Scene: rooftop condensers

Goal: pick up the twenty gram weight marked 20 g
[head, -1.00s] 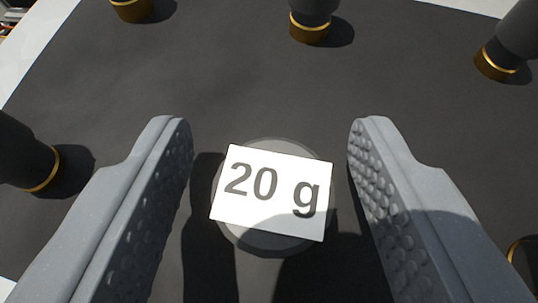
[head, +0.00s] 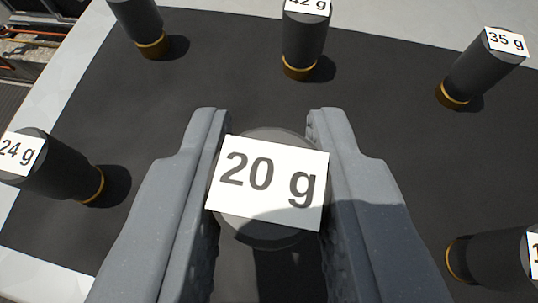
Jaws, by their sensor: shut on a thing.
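The twenty gram weight (head: 268,188) is a dark cylinder seen from above, with a white label reading "20 g" on its top. It is in the lower middle of the head view. My gripper (head: 268,140) is shut on it, with one grey finger against its left side and the other against its right side. The lower part of the weight is hidden below its top, so I cannot tell whether it touches the mat.
Other dark weights with gold bands stand around on the dark mat (head: 230,60): 24 g (head: 55,170) at left, 42 g (head: 303,45) at the back, 35 g (head: 480,70) at back right. One at back left (head: 140,25) and one at lower right (head: 490,260) have unreadable labels.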

